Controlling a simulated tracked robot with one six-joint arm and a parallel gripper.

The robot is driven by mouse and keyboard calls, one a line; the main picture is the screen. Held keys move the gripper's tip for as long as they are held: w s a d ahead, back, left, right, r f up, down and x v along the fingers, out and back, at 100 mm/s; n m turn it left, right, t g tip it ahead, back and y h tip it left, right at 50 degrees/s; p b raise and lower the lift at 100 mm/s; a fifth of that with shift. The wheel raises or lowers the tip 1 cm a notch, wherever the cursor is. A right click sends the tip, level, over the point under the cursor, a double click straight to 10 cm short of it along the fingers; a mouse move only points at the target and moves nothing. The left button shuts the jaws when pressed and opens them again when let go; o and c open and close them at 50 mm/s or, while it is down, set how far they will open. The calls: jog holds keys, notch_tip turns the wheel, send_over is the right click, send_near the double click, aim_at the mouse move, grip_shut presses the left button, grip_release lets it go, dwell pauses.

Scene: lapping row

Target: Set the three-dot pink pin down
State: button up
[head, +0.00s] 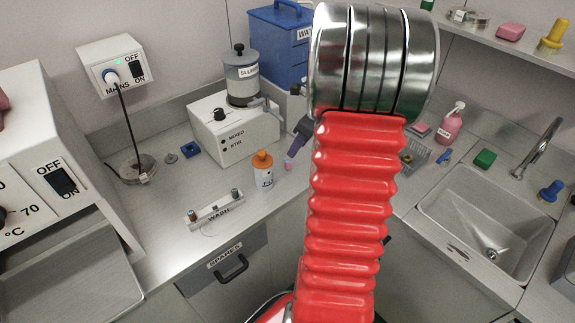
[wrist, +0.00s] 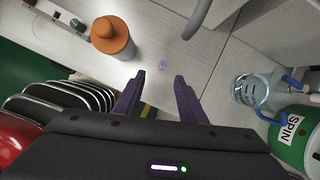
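A small pink pin (head: 288,163) stands on the steel counter just right of the orange-capped bottle. In the wrist view the pin (wrist: 162,66) is a small pink and blue spot seen from above, just beyond my fingertips and between their lines. Its dots are too small to count. My gripper (wrist: 160,79) has its two purple fingers apart with nothing between them. In the head view my gripper (head: 297,145) shows as a purple finger just above the pin; my red arm hides the rest.
The orange-capped bottle (head: 263,170) stands close left of the pin; it also shows in the wrist view (wrist: 112,38). A WASH rack (head: 215,211) lies in front, left. The slurry machine (head: 233,128) stands behind. A green SPIN container (wrist: 295,135) and clear jar (wrist: 250,90) are right.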

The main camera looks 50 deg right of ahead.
aim_at(288, 162)
jog(key=shift+x, duration=1.95)
jog(key=shift+x, duration=2.6)
jog(key=shift+d, duration=0.15)
grip_shut()
